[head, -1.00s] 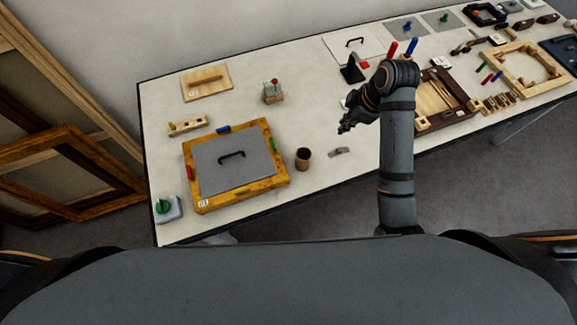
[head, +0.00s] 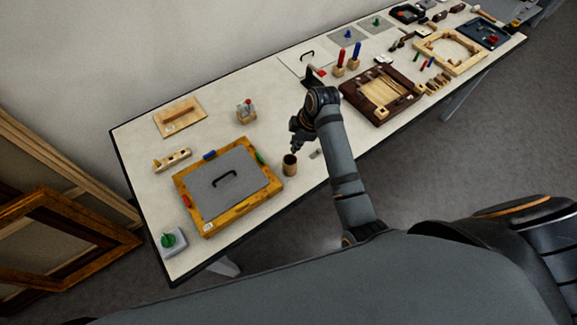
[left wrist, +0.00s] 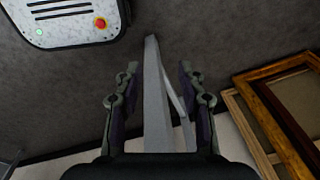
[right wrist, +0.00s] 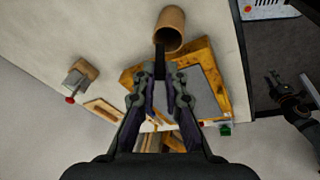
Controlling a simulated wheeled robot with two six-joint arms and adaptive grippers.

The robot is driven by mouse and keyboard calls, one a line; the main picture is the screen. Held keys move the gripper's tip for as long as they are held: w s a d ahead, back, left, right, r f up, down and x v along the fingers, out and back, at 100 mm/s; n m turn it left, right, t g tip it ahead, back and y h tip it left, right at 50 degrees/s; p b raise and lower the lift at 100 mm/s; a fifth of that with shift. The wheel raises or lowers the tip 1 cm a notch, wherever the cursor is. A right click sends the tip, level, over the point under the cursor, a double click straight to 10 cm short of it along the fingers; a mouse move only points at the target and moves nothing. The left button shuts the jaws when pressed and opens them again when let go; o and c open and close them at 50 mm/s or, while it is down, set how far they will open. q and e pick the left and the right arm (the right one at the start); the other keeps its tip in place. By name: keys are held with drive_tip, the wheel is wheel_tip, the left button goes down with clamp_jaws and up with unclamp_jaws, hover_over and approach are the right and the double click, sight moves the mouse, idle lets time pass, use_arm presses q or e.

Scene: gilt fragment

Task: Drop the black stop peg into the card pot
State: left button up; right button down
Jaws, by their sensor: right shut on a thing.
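The card pot (head: 290,169) is a small brown cylinder standing on the table, right of the gilt frame. In the right wrist view the pot (right wrist: 173,22) shows its dark open mouth. My right gripper (head: 295,150) is just above the pot. In the right wrist view my right gripper (right wrist: 161,72) is shut on the black stop peg (right wrist: 160,62), whose free end overlaps the pot's mouth. I cannot tell whether the tip is inside. My left gripper (left wrist: 158,70) is open and empty, away from the tabletop, with a grey table leg beyond it.
The gilt frame (head: 207,230) with a grey handled panel (head: 228,188) lies close left of the pot. A small metal piece (head: 315,154) lies right of it. Bare table lies behind the pot.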

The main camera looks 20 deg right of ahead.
drive_tip(key=shift+w+d+f, duration=0.1)
drive_tip(key=shift+d+f, duration=0.2)
drive_tip(key=shift+f, duration=0.05)
drive_tip(key=c, duration=1.7)
unclamp_jaws()
drive_tip(key=shift+o, duration=1.4)
drive_tip(key=shift+a, duration=0.1)
use_arm(q)
drive_tip(key=shift+w+d, duration=0.35)
drive_tip(key=shift+d, duration=0.4)
use_arm(e)
drive_tip(key=shift+o, duration=0.4)
